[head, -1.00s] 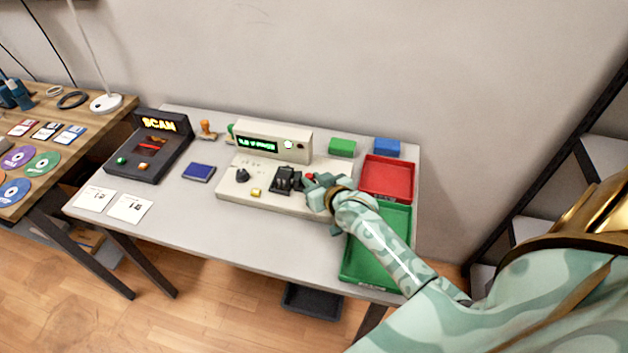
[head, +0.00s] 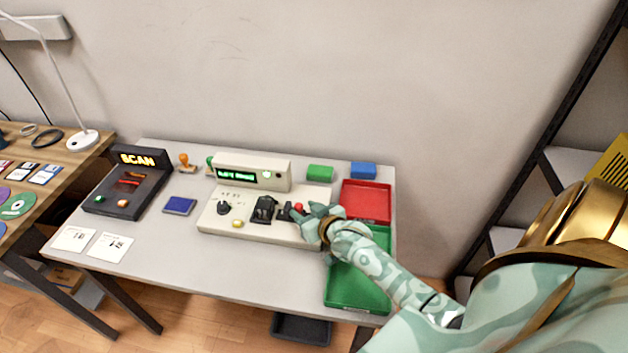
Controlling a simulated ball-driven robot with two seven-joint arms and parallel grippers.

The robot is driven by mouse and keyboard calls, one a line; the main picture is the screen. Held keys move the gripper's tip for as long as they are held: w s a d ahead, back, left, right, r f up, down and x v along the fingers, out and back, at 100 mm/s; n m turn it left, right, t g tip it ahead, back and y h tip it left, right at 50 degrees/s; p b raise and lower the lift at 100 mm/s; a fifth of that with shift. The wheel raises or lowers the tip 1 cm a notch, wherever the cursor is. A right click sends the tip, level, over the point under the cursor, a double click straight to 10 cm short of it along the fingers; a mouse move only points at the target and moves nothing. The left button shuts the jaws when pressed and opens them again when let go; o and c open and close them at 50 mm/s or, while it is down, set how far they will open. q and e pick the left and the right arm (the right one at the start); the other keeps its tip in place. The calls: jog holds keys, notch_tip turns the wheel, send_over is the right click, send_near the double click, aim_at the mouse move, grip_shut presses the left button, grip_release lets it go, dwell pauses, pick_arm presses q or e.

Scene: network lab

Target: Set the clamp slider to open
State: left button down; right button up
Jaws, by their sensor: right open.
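A beige bench device (head: 215,217) stands on the grey table, with a green-lit display (head: 237,176) on its raised back. Its top carries a dark knob (head: 223,209), a yellow button (head: 238,223), a black clamp block (head: 263,209) and a small red knob (head: 298,207). I cannot tell for sure which part is the clamp slider or how it is set. My right gripper (head: 302,217) is open at the right end of the device, close beside the red knob. Its fingers partly hide that area, and contact cannot be told. My left gripper is not in view.
A red tray (head: 366,202) and a green tray (head: 357,290) lie right of the device, the green one under my right arm. Green (head: 319,172) and blue (head: 363,170) blocks stand behind. A scanner (head: 128,184) and blue pad (head: 180,205) are left.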

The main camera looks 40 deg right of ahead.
jog(key=p+v, duration=0.4)
jog(key=v, duration=1.2)
jog(key=shift+s+d, duration=0.15)
jog(key=shift+f, duration=0.1)
